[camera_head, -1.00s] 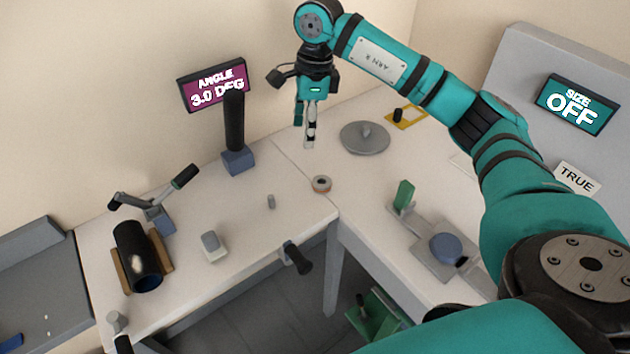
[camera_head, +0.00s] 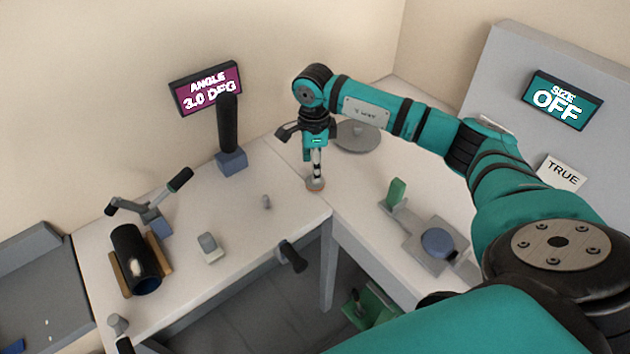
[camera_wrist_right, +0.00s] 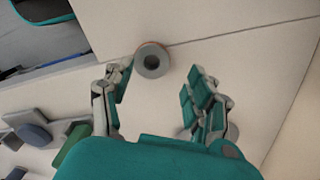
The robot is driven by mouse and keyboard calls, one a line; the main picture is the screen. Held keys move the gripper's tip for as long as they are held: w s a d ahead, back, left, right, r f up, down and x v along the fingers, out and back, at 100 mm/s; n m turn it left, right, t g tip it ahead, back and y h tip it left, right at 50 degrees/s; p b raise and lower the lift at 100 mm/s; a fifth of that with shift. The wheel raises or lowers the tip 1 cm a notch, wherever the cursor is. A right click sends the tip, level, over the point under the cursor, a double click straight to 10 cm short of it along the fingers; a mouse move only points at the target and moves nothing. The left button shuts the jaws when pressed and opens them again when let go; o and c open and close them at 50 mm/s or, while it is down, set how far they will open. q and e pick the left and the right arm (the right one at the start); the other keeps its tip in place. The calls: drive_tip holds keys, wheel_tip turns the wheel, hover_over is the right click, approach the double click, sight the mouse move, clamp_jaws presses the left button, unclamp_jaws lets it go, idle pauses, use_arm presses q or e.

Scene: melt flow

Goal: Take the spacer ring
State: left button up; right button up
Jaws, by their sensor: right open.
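The spacer ring (camera_head: 315,185) is a small, flat ring with a copper-coloured side, lying on the table near the inner corner. In the right wrist view the ring (camera_wrist_right: 152,61) shows a grey top face and a dark centre hole. My right gripper (camera_head: 316,176) points straight down just over the ring and partly hides it in the head view. In the right wrist view its two fingers (camera_wrist_right: 158,88) are spread apart with nothing between them. The ring shows beyond the fingertips, nearer the left finger. My left gripper is not in view.
A grey round plate (camera_head: 357,136) lies behind my right gripper. A fixture with a blue disc (camera_head: 438,242) and green block (camera_head: 396,193) is to the right. A black handle (camera_head: 291,256) juts from the table's front edge.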

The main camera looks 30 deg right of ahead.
drive_tip(key=f, duration=0.4)
drive_tip(key=shift+s+f+p, duration=0.1)
drive_tip(key=shift+s+p, duration=0.15)
drive_tip(key=shift+p, duration=0.1)
drive_tip(key=c, duration=1)
